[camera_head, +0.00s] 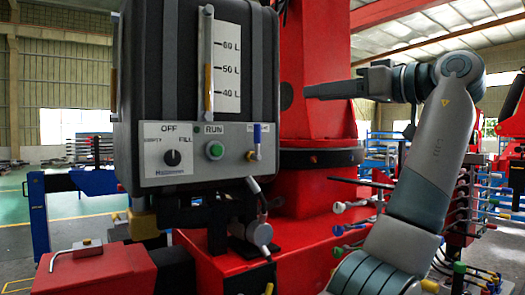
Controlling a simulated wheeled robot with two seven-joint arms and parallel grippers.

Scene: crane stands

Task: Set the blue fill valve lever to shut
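The black tank (262,60) has a level gauge. The panel carries a dial (173,157) and a green button (215,150). Below is a valve with a pale lever (253,185). A red column (318,65) stands behind. Several coloured levers (340,230) stick out at lower right.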

